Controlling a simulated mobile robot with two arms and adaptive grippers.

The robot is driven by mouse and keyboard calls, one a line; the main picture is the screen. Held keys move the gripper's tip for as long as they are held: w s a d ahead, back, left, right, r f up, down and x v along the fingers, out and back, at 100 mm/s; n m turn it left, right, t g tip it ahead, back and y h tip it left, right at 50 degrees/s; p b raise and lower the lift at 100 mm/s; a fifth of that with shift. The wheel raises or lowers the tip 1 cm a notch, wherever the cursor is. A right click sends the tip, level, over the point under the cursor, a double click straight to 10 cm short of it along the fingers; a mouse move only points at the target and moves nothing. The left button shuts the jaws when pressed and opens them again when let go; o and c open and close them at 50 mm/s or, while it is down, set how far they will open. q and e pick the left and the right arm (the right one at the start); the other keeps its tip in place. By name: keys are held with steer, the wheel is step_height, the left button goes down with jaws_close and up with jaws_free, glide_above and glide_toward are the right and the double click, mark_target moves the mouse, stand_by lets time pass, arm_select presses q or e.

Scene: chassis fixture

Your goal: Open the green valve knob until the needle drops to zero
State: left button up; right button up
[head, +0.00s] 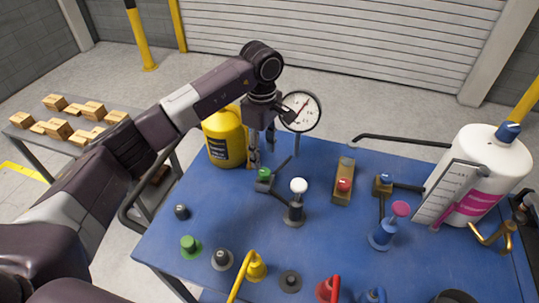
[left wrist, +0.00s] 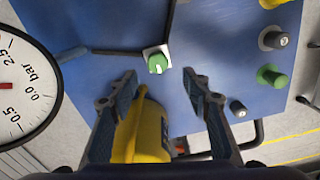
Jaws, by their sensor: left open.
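The green valve knob (head: 264,173) sits on a small square base on the blue table, with a dark pipe leading from it. In the left wrist view the green knob (left wrist: 157,63) has a white mark on top and lies just beyond my fingertips. My left gripper (head: 256,160) hangs above and close to the knob. Its fingers (left wrist: 160,78) are spread, with nothing held. The round white gauge (head: 301,111) stands behind the knob and has a red needle. In the wrist view the gauge (left wrist: 30,100) is cut off, so its reading cannot be told.
A yellow canister (head: 226,138) stands close beside my left gripper. A white-topped knob (head: 297,187), a red button (head: 344,185) and another green knob (head: 190,245) are on the table (head: 330,235). A large white bottle (head: 487,165) stands at the right.

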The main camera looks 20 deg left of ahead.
mark_target(264, 171)
arm_select(q)
steer(key=shift+w+f, duration=0.2)
steer(key=shift+w, duration=0.3)
steer(key=shift+w+f, duration=0.1)
steer(key=shift+f, duration=0.2)
steer(key=f+p, duration=0.1)
steer(key=f, duration=0.1)
steer(key=s+f+p, duration=0.1)
steer(key=f, duration=0.1)
steer(key=shift+s+f+p, duration=0.15)
steer(key=shift+f+p, duration=0.05)
steer(key=shift+p, duration=0.1)
steer(key=shift+w+f, duration=0.25)
steer(key=shift+f, duration=0.85)
steer(key=c, duration=1.2)
steer(key=shift+o, duration=0.2)
arm_select(e)
step_height(264, 171, up, 3)
steer(key=shift+f, duration=0.1)
